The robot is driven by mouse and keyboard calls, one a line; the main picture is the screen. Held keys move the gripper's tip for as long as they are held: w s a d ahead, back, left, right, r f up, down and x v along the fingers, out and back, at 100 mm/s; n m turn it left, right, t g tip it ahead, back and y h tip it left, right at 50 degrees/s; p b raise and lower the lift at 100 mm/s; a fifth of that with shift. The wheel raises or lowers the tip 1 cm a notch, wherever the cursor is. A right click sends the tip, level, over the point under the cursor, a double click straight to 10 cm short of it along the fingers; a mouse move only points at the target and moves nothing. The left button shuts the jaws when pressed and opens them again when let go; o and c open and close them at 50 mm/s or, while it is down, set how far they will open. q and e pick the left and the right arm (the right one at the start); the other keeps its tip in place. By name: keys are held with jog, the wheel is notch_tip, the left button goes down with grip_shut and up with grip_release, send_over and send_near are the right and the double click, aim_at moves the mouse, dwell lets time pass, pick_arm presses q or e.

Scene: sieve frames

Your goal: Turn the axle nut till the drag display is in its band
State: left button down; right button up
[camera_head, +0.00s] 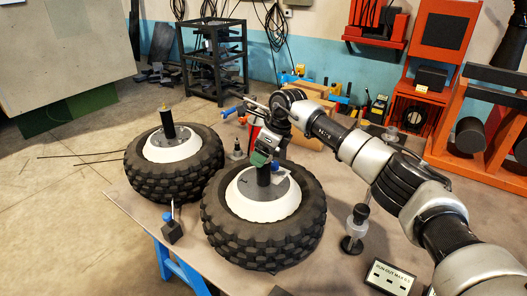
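Two knobbly black wheels with white rims lie flat on the table. On the far-left wheel (135,178) a dark upright axle post (167,122) stands at the hub, with a small brass-coloured tip. On the nearer wheel (215,228) a similar black post (264,176) rises from a grey hub plate. My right gripper (262,160) is at the top of this nearer post, pointing down. It hides the post's top, so I cannot make out a nut there or whether the fingers are closed. My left gripper is not in view. I cannot identify a drag display.
A dark block with a blue-tipped pin (172,228) stands at the table's front. Tools and a cardboard box (308,88) crowd the back; orange racks (428,80) stand right.

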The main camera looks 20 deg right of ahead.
jog(key=b+v, duration=0.3)
jog(key=v, duration=0.7)
jog(key=shift+r, duration=0.4)
